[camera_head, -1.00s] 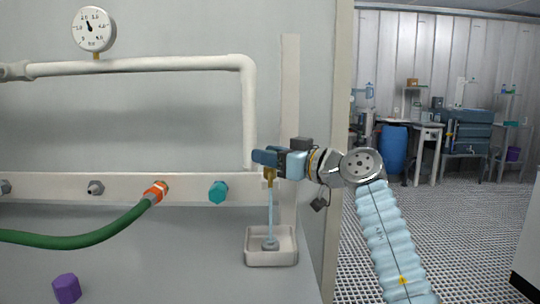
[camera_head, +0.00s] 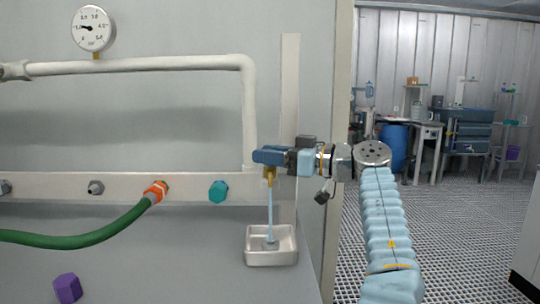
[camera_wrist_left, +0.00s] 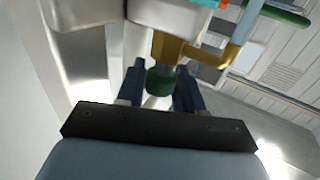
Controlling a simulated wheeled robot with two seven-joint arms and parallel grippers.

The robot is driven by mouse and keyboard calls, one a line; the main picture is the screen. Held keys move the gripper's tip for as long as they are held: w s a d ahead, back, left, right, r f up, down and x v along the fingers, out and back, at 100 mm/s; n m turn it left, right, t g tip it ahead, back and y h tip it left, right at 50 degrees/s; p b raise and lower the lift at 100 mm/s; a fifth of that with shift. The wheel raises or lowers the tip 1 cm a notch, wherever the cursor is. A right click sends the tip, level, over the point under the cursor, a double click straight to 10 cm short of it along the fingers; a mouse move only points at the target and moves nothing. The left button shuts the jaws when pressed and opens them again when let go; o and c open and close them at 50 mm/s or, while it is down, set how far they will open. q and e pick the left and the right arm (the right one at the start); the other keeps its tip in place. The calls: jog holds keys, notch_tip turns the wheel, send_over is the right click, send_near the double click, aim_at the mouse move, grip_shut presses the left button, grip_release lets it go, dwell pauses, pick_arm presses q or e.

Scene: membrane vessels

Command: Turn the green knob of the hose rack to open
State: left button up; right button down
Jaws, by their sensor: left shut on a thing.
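My left gripper (camera_head: 268,157) is at the brass tap (camera_head: 270,175) on the right part of the pale rail. In the left wrist view, the green knob (camera_wrist_left: 160,82) sits between its two blue fingers, and the gripper is shut on it. The brass tap body (camera_wrist_left: 178,48) shows just beyond the knob. In the head view the gripper hides the knob. A thin pale-blue stream (camera_head: 270,215) runs from the tap down into a small metal tray (camera_head: 249,259). My right gripper is not in view.
The hose rack's rail (camera_head: 125,189) carries a green hose (camera_head: 100,238) with an orange coupling (camera_head: 156,192) and a teal cap (camera_head: 218,191). A white pipe (camera_head: 150,64) and gauge (camera_head: 92,29) are above. A purple cap (camera_head: 67,289) lies lower left. Open floor is at right.

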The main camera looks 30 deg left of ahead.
pick_arm(q)
jog(key=o, duration=0.9)
jog(key=shift+r, duration=0.1)
jog(key=d, duration=0.7)
jog(key=shift+w+d, duration=0.3)
jog(key=shift+w, duration=0.15)
